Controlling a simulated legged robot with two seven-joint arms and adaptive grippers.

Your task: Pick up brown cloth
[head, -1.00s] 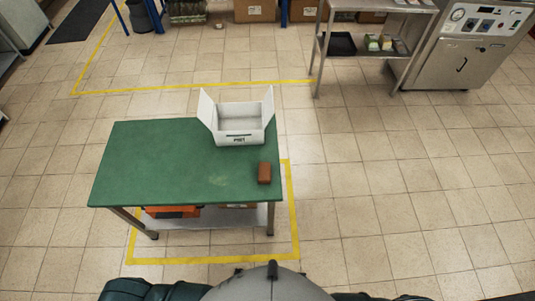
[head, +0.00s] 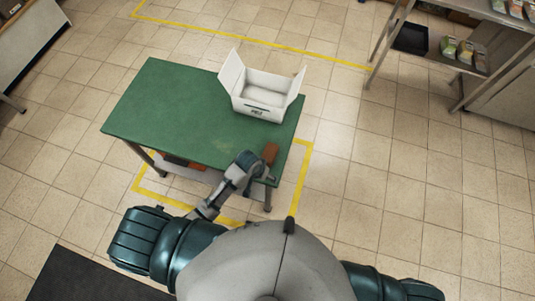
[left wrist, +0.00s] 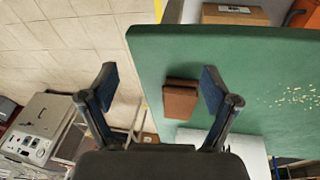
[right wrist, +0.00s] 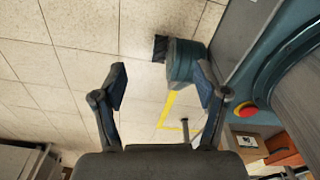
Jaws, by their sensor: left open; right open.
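The brown cloth (head: 270,153) is a small folded block on the green table (head: 190,110), near its right front corner. It also shows in the left wrist view (left wrist: 180,102), close to the table edge. My left gripper (left wrist: 158,72) is open and empty. In that view the cloth appears between its fingers, nearer the right one; the gripper looks apart from it. In the head view my left arm reaches over the front table edge beside the cloth. My right gripper (right wrist: 161,74) is open and empty over the floor, and the head view does not show it.
An open white box (head: 262,92) stands on the table behind the cloth. A metal rack (head: 400,45) with a dark tray (head: 411,39) stands at the upper right. Yellow floor tape (head: 300,185) runs around the table. The tiled floor to the right is clear.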

